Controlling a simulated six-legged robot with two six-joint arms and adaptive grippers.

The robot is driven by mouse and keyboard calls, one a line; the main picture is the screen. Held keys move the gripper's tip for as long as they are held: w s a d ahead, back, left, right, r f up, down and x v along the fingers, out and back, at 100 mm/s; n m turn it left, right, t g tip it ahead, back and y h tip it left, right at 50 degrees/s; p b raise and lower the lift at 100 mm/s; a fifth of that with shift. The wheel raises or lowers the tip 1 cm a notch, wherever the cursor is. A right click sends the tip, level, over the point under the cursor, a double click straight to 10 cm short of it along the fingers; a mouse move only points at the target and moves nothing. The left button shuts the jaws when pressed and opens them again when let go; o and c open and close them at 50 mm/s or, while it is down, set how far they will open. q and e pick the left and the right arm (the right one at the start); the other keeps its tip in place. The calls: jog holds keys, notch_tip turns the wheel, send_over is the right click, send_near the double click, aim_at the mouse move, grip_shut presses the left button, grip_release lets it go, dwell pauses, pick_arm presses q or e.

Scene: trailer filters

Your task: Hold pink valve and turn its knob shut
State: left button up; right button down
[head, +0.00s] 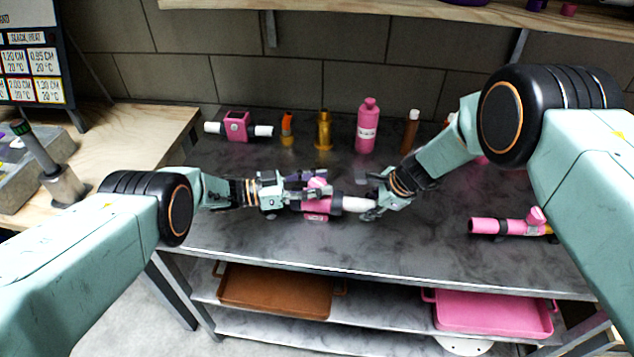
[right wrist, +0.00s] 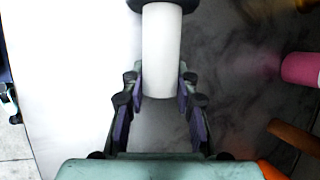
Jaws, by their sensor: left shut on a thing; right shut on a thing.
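The pink valve (head: 318,206) is held level above the grey table, its white cylindrical end (head: 356,204) pointing right. My left gripper (head: 308,190) is shut on its pink body from the left and partly hides it. My right gripper (head: 371,203) is shut on the white end from the right. In the right wrist view the white end (right wrist: 161,50) lies between the fingers of the right gripper (right wrist: 158,108). I cannot make out which way the knob is turned.
A pink block with white ends (head: 237,127), an orange item (head: 287,129), a brass piece (head: 323,130), a pink bottle (head: 367,126) and a brown bottle (head: 410,130) stand at the back. Another pink fitting (head: 505,226) lies right. Brown (head: 275,308) and pink (head: 490,315) trays sit below.

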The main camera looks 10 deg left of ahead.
pick_arm(q)
jog(key=o, duration=1.2)
jog(key=v, duration=1.2)
